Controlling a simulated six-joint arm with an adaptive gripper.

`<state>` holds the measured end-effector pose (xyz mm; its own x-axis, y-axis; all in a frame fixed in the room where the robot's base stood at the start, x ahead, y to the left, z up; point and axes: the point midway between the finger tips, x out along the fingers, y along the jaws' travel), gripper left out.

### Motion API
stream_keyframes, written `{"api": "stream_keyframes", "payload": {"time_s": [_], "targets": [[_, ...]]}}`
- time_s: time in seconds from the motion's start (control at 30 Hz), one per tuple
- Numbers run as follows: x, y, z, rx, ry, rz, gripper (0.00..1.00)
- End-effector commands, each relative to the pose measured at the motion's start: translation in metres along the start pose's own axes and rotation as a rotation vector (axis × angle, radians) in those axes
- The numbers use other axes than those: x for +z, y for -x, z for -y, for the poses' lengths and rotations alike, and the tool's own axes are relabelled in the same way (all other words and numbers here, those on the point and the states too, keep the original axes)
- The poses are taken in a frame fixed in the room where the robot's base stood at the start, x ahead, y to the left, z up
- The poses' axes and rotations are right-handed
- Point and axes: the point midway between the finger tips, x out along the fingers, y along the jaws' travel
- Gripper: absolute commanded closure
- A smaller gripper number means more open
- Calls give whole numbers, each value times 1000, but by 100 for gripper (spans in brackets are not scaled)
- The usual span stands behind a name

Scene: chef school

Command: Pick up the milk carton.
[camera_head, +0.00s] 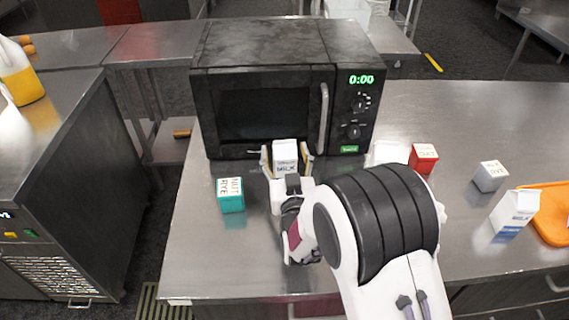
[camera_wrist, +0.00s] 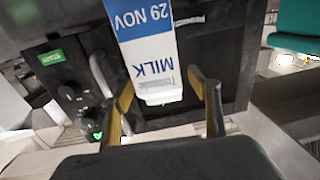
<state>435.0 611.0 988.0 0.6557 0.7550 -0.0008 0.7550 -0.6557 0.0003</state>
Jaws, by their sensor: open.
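A white and blue milk carton (camera_wrist: 155,45) with "MILK" and "29 NOV" on it fills the upper middle of the wrist view, its text upside down. In the head view its white top (camera_head: 285,149) shows just in front of the microwave. My gripper (camera_head: 287,160) is open, with one finger on each side of the carton. In the wrist view small gaps show between the fingers and the carton. The carton's lower part is hidden behind my gripper in the head view.
The black microwave (camera_head: 262,105) stands close behind the carton. A teal box (camera_head: 231,195) is at left. A red box (camera_head: 424,158), a grey box (camera_head: 489,176), another white and blue carton (camera_head: 515,210) and an orange board (camera_head: 555,230) are at right. Bare counter (camera_head: 215,270) lies front left.

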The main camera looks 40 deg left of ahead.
Motion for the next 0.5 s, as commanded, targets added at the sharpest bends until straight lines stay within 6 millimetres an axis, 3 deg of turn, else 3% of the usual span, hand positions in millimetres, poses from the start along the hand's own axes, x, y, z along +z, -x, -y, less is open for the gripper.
{"api": "stream_keyframes", "payload": {"time_s": [0.5], "targets": [[0, -11, 0, 0, 0, 0, 39]]}}
